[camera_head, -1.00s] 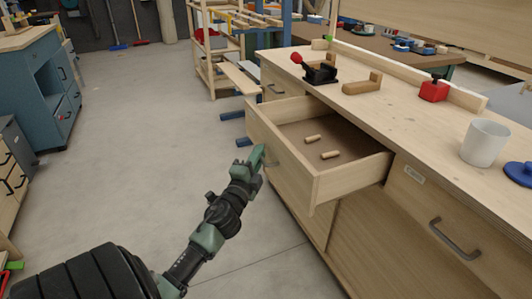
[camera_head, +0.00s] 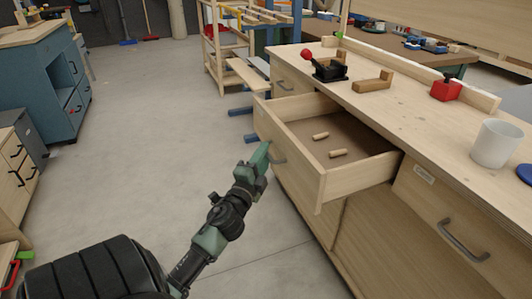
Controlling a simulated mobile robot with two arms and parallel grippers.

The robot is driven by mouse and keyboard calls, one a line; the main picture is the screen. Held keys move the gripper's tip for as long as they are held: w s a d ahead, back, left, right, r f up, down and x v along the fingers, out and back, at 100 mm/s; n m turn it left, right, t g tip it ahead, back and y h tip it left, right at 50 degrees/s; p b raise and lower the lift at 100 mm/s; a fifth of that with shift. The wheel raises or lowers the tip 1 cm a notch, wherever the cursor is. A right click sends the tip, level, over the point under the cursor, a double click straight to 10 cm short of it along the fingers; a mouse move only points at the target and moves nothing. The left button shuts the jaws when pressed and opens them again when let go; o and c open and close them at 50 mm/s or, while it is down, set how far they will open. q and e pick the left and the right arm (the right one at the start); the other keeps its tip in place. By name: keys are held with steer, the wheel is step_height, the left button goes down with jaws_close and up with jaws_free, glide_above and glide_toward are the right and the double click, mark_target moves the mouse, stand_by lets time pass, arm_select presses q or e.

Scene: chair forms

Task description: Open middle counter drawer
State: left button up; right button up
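The middle counter drawer (camera_head: 328,185) is pulled out of the wooden counter (camera_head: 422,118). Two short wooden dowels (camera_head: 338,153) lie on its floor. Its dark handle (camera_head: 278,160) is on the front panel, partly hidden by my gripper. My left gripper (camera_head: 266,150) is at the drawer's front, at the handle. The fingers are seen from behind and side, so I cannot tell whether they are closed on the handle. My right gripper is not in view.
A closed drawer with a handle (camera_head: 463,240) is at right. The floor (camera_head: 160,140) at left is clear.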

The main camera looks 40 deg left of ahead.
arm_select(q)
steer(key=v, duration=0.6)
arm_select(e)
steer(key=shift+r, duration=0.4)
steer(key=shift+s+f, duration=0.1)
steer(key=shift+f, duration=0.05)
